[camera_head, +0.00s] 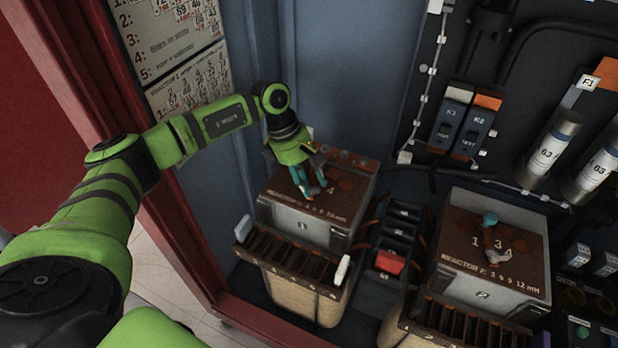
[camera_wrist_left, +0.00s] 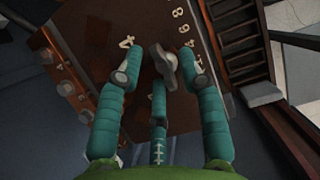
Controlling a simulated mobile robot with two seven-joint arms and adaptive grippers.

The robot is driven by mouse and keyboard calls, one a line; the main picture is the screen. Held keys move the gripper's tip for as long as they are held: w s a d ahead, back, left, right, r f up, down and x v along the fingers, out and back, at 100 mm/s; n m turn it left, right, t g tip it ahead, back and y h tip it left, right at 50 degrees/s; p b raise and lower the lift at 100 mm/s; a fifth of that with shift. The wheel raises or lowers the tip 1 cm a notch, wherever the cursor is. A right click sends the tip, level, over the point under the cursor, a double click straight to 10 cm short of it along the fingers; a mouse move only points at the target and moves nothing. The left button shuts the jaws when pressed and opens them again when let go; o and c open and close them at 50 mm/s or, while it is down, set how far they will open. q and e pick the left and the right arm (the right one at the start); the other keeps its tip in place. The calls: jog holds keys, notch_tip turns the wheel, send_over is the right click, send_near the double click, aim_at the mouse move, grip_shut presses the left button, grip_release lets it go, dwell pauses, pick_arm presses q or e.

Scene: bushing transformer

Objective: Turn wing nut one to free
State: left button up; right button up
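A grey metal wing nut (camera_wrist_left: 166,68) sits on the brown top plate of the left reactor box (camera_head: 303,226), which bears the digit 1 on its front. My left gripper (camera_head: 310,188) is over this top from above; it also shows in the left wrist view (camera_wrist_left: 159,82). Its teal fingers are spread, one on each side of the wing nut and one below it in that picture. They look apart from the nut, though exact contact is hard to judge. In the head view the fingers mostly hide the nut. My right gripper is not in view.
A blue cabinet wall (camera_head: 350,80) rises behind, and a red frame (camera_head: 190,240) stands left.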

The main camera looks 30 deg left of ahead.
pick_arm(q)
grip_shut()
jog(key=shift+s, duration=0.1)
jog(key=shift+f, duration=0.1)
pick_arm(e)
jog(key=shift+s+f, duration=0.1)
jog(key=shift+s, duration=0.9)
